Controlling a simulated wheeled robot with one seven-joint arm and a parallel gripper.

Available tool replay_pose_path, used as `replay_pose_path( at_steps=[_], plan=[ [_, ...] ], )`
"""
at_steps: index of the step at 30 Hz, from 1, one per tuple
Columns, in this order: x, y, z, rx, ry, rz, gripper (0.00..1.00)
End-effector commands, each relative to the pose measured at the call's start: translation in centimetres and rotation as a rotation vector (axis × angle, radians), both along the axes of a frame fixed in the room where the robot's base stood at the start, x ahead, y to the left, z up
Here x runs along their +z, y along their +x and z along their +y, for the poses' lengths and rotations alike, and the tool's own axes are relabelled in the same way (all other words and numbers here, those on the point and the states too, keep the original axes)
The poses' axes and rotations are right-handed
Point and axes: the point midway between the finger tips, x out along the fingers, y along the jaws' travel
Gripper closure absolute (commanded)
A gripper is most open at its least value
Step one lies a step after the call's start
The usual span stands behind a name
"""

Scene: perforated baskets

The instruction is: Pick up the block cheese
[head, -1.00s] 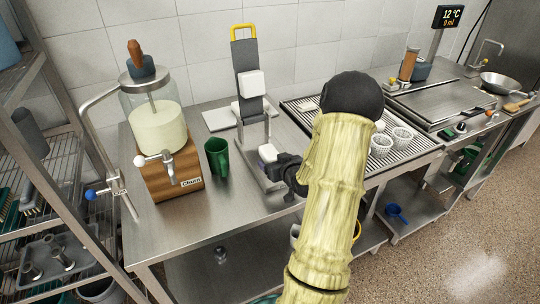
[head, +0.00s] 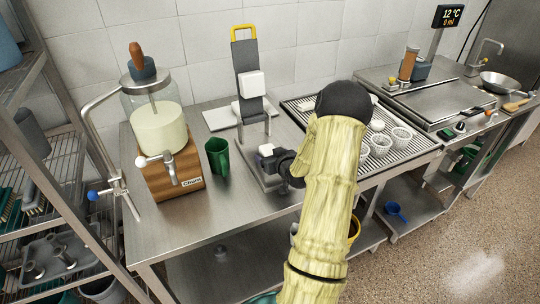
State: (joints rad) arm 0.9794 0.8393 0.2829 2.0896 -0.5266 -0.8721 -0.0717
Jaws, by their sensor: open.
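Two white blocks could be the block cheese; I cannot tell which. One white block (head: 251,84) is on the dark upright plate of a stand with a yellow handle (head: 243,31). A smaller white piece (head: 266,149) shows low in front of that stand, right by my gripper (head: 279,167). My gripper is dark and small in this view, low over the stand's metal base, and open. Its fingertips are partly hidden, and I cannot tell whether they touch the small piece or whether it belongs to the gripper.
A wooden-based churn (head: 170,165) and a green cup (head: 217,157) stand left of the stand. White perforated baskets (head: 381,146) sit on a draining grate (head: 425,145) to the right, partly behind my arm. The steel counter's front (head: 220,215) is clear.

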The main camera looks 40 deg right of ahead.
Motion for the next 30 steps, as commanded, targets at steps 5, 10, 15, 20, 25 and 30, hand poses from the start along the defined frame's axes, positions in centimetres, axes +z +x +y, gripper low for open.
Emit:
replay_pose_path(
  at_steps=[5,10,15,20,25,30],
  plan=[
    [0.0,0.0,0.0,0.0,0.0,0.0,0.54],
    [0.1,0.0,0.0,0.0,0.0,-0.002,0.78],
    [0.1,0.0,0.0,0.0,-0.001,-0.002,0.78],
    [0.9,0.0,0.0,0.0,-0.002,-0.003,0.78],
    [3.2,0.0,-0.1,0.0,-0.005,-0.005,0.78],
    [6.5,0.0,0.0,0.001,-0.005,-0.005,0.78]
  ],
)
